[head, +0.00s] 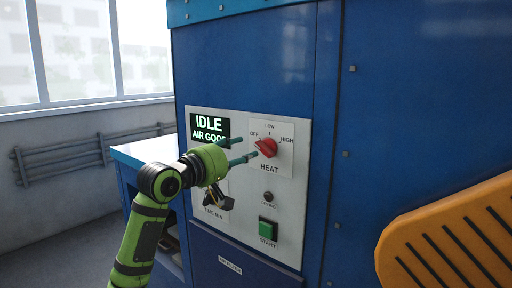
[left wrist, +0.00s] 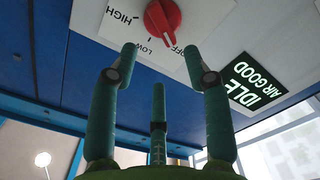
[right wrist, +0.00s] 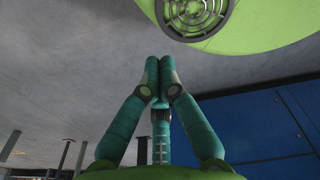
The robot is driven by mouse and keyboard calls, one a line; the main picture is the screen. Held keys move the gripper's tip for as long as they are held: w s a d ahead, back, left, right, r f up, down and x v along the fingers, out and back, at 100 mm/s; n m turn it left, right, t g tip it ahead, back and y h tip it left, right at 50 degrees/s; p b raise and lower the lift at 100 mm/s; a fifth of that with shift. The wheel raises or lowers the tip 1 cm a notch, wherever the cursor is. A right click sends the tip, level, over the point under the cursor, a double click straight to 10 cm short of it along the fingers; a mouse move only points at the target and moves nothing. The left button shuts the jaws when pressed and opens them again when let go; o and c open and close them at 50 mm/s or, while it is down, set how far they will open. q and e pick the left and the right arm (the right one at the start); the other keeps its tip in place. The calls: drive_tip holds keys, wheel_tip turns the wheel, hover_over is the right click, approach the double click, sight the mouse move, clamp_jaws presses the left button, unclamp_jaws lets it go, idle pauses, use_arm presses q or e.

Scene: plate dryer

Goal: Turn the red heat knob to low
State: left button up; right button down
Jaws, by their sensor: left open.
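The red heat knob (head: 268,147) sits on a white plate marked OFF, LOW and HIGH on the dryer's control panel. Its pointer faces left, to the OFF side; the left wrist view shows the knob (left wrist: 162,18) with its white mark between OFF and LOW. My left gripper (head: 243,149) is open and empty just left of the knob, its fingers pointing at it. In the left wrist view its fingertips (left wrist: 159,58) are spread just short of the knob, apart from it. My right gripper (right wrist: 159,68) is shut with its fingertips together, nothing between them.
The display (head: 210,126) reads IDLE, AIR GOOD. A green START button (head: 268,229) is below the knob. A second dark knob (head: 218,199) is partly hidden by my left gripper. An orange slotted panel (head: 450,240) fills the lower right. Pipes (head: 90,152) line the left wall.

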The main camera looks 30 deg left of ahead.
sight(261, 147)
use_arm(q)
drive_tip(key=w+p, duration=0.1)
drive_tip(key=w, duration=0.1)
drive_tip(key=w+p, duration=0.1)
drive_tip(key=w, duration=0.2)
drive_tip(key=shift+w+d, duration=0.2)
drive_tip(key=shift+w, duration=0.1)
drive_tip(key=shift+w+f, duration=0.15)
drive_tip(key=shift+w, duration=0.5)
use_arm(e)
drive_tip(key=r, duration=0.1)
drive_tip(key=w+r, duration=0.1)
drive_tip(key=shift+w+r, duration=0.3)
drive_tip(key=shift+r, duration=0.05)
use_arm(q)
clamp_jaws()
use_arm(e)
drive_tip(key=shift+s, duration=0.1)
